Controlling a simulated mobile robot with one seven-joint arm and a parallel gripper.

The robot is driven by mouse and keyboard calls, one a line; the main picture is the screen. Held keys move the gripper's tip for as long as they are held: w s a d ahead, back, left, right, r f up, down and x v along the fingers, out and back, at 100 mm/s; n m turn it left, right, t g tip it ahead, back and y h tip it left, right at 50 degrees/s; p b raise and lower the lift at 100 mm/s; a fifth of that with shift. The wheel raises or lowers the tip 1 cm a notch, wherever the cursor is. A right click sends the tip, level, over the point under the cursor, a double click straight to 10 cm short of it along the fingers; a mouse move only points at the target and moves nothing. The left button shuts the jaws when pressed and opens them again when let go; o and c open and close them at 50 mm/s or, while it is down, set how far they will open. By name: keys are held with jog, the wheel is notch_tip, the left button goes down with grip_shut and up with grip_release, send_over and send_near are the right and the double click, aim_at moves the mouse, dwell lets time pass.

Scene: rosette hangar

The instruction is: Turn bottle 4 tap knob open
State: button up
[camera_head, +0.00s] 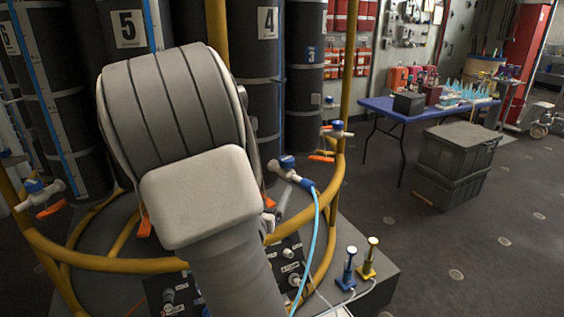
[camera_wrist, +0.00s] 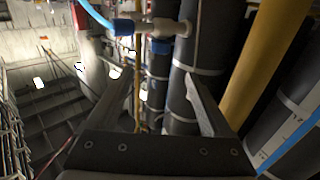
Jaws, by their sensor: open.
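Bottle 4 (camera_head: 263,80) is a tall black cylinder with a "4" label, standing behind my arm in the head view. A tap (camera_head: 300,177) with a blue knob (camera_head: 287,161) and a light-blue hose is in front of it on the right. In the wrist view, a tap with a blue knob (camera_wrist: 160,46) and a hose appears just beyond the fingertips, near the gap. My gripper (camera_wrist: 161,80) is open, with nothing between its fingers. Contact with the knob does not show. My arm hides most of the gripper in the head view.
The light-blue hose (camera_head: 312,235) hangs right of my arm. A blue table (camera_head: 432,114) and grey crates (camera_head: 452,152) stand right, with clear floor in front.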

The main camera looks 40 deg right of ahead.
aim_at(285, 165)
jog(key=x, duration=1.6)
jog(key=shift+c, duration=0.3)
grip_shut()
jog(key=shift+b, duration=0.3)
